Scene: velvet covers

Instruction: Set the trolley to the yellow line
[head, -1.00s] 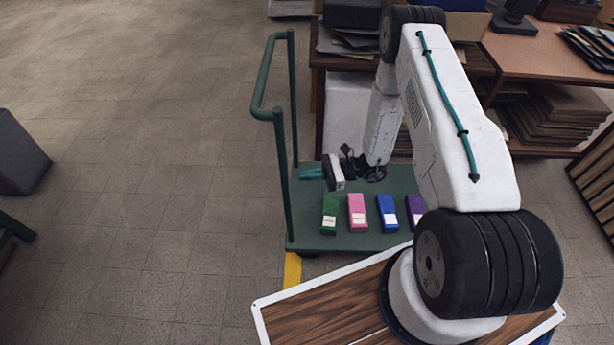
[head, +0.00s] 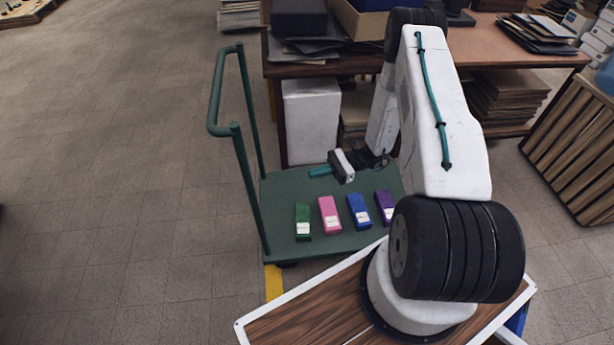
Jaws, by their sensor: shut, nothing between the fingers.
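The trolley (head: 290,186) is a flat green platform with a tall green tube handle (head: 240,145) at its left end. The yellow line (head: 274,282) shows on the floor as a short strip at the trolley's front left corner; the trolley and my wooden-topped base hide what lies beyond. On the platform, a green box (head: 303,221), a pink box (head: 329,215), a blue box (head: 359,211) and a purple box (head: 384,207) stand in a row. My gripper (head: 320,171) is shut, with its teal fingers pointing left toward the handle, above the rear of the platform and apart from the handle.
A brown desk (head: 300,70) with papers and boxes stands right behind the trolley, with a white cabinet (head: 310,122) under it. A slatted wooden unit (head: 575,140) stands at the right. The floor left of the trolley is clear.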

